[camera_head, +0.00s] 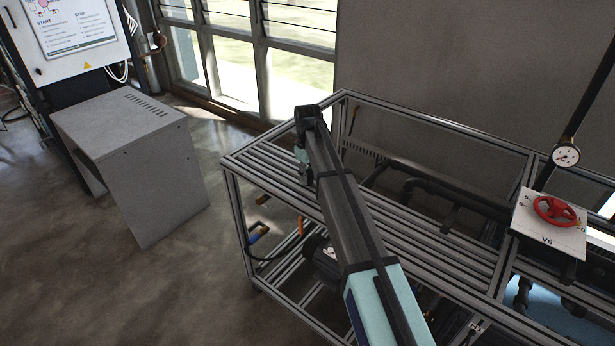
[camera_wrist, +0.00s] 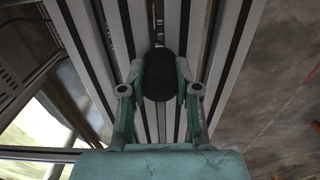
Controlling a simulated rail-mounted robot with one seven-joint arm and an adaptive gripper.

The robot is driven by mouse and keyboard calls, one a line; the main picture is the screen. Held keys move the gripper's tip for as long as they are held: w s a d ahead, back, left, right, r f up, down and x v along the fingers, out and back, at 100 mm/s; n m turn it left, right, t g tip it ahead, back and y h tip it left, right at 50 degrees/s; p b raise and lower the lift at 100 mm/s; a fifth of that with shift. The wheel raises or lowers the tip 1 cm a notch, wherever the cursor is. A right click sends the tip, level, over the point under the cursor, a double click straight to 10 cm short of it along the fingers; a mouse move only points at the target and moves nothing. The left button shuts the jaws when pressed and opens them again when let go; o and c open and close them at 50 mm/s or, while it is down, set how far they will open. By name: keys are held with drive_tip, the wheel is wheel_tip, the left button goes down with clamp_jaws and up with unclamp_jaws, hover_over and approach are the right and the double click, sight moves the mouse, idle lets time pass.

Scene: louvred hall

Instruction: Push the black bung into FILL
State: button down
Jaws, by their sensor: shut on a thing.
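The black bung (camera_wrist: 159,75) is a dark rounded piece between my gripper's fingers in the wrist view. My gripper (camera_wrist: 159,82) is shut on it, with one green finger on each side. Slotted metal rails of the frame top show behind the bung; I cannot tell whether the bung touches them. In the head view my gripper (camera_head: 303,162) is at the left end of the slatted rack top (camera_head: 265,165), partly hidden by my arm. The bung cannot be made out there. No opening marked FILL can be read in either view.
A white panel marked V6 with a red handwheel (camera_head: 555,209) stands at the right, below a pressure gauge (camera_head: 566,155). Dark pipes (camera_head: 440,190) run behind the slats. A grey metal housing (camera_head: 135,160) stands on the floor at left. Open floor lies between it and the rack.

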sight(308, 172)
drive_tip(key=shift+r+p, duration=1.25)
drive_tip(key=shift+r, duration=1.15)
